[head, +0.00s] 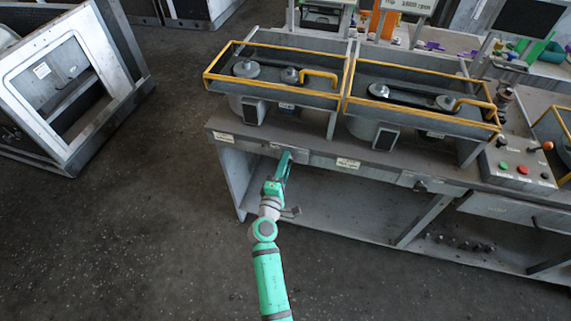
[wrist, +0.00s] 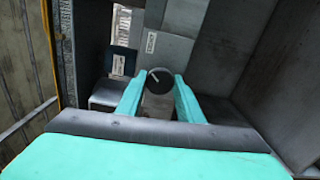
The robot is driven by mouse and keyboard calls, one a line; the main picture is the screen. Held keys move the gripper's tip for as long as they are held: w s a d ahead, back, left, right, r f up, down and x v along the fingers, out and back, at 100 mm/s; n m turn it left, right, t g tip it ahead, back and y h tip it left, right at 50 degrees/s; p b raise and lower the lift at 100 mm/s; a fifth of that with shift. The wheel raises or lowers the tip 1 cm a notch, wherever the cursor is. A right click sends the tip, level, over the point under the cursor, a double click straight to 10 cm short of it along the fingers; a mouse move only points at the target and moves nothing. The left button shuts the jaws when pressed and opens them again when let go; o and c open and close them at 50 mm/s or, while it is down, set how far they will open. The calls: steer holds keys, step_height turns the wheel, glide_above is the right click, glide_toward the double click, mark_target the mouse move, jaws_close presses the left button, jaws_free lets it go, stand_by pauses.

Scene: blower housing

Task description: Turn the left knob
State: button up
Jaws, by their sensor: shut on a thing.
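The left knob (wrist: 158,78) is a small round dark knob with a pale mark on its face, set on a grey plate on the bench front. In the wrist view it sits between the two green fingertips of my gripper (wrist: 158,86), which is shut on it. In the head view my gripper (head: 285,163) reaches the front edge of the bench at its left part, and it hides the knob there.
The bench (head: 385,165) carries two grey blower housings with yellow rails (head: 275,92). A control box (head: 520,168) with buttons and a lever stands at the right. A tilted grey frame (head: 60,85) stands at the left. The floor between is clear.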

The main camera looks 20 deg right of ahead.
steer(key=shift+n, duration=1)
steer(key=o, duration=1.1)
steer(key=shift+c, duration=0.2)
steer(key=v, duration=1.1)
steer(key=shift+w, duration=0.1)
